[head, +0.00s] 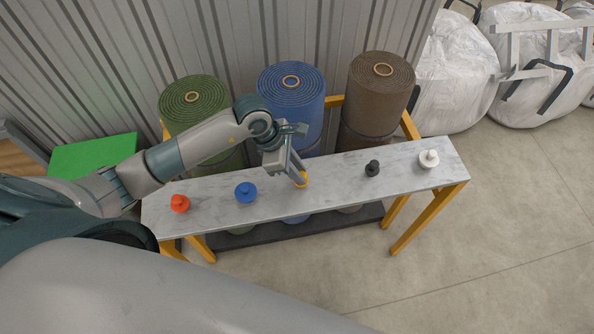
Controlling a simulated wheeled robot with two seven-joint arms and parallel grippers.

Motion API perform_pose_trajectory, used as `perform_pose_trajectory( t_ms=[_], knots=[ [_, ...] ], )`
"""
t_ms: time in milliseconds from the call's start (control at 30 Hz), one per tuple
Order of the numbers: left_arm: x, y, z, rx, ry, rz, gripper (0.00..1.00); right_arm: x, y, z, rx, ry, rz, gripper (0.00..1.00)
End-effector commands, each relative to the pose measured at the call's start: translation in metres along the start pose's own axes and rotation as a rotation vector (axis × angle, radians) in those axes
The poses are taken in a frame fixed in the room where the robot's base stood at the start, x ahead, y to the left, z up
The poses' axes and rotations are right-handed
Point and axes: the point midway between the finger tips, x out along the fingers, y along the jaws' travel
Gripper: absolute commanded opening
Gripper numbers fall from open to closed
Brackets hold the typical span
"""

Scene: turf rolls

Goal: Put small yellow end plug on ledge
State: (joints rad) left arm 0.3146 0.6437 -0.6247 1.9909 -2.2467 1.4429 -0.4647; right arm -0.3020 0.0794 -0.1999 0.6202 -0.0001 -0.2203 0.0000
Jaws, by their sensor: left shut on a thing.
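The small yellow end plug (302,180) is between the fingertips of my left gripper (299,176), mostly hidden by them. The gripper is shut on it, over the middle of the grey marble-look ledge (330,190). The plug is at or just above the ledge surface; I cannot tell whether it touches. My right gripper is not in view.
On the ledge stand a red plug (180,204), a blue plug (246,192), a black plug (373,168) and a white plug (429,159). Behind it stand green (193,103), blue (291,88) and brown (380,88) rolls. White bulk bags (455,75) stand at right.

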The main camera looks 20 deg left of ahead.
Motion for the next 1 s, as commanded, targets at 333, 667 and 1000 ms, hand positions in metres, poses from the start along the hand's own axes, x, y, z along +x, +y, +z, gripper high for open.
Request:
perform_pose_trajectory(
  t_ms=[333,667,1000],
  knots=[
    [0.007,-0.007,-0.006,-0.004,0.014,-0.017,0.50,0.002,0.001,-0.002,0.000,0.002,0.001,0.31],
    [-0.003,-0.004,-0.005,-0.001,0.011,-0.011,0.50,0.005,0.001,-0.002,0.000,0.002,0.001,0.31],
    [-0.050,-0.002,-0.005,0.001,0.010,-0.007,0.50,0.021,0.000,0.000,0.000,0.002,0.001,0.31]
  ],
)
